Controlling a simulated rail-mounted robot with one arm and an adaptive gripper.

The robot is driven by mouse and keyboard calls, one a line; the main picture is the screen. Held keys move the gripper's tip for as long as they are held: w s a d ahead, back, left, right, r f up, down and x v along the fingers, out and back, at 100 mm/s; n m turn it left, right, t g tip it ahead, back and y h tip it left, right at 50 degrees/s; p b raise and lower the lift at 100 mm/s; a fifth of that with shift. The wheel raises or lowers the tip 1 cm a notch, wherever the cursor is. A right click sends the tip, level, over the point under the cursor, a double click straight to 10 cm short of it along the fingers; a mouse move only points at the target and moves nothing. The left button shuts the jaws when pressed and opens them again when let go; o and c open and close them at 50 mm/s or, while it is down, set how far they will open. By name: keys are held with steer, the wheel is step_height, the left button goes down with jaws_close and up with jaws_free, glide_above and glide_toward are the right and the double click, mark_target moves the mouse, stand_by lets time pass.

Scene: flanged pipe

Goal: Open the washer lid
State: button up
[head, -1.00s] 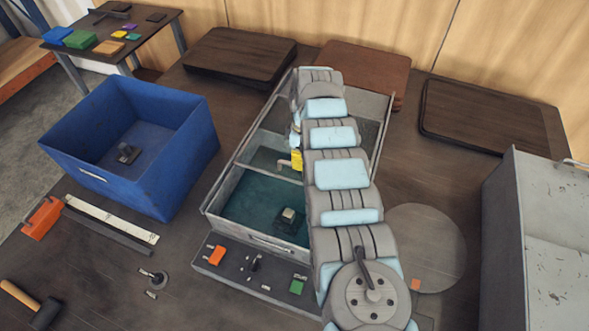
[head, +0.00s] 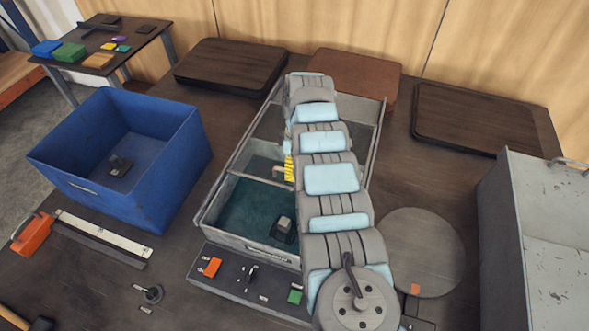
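No part is clearly marked as the washer or its lid. A grey open-topped unit (head: 245,246) with divided compartments and a teal floor stands in the middle. A control panel (head: 235,285) with an orange and a green block lies along its front. My arm stretches over its right side and hides much of it. My gripper is not visible; the far end of the arm bends down out of sight. A yellow striped piece (head: 289,168) and a tan bar (head: 283,175) show beside the arm; I cannot tell what they belong to. A small dark block (head: 284,228) sits in the front compartment.
A blue bin (head: 150,190) holding a small dark object stands left. A tall grey box (head: 500,235) with a handle stands right. A round flat disc (head: 420,250) lies between it and my arm. Dark flat boards (head: 480,118) lie behind. Loose tools lie front left.

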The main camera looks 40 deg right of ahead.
step_height(320, 180, up, 10)
stand_by(0.8)
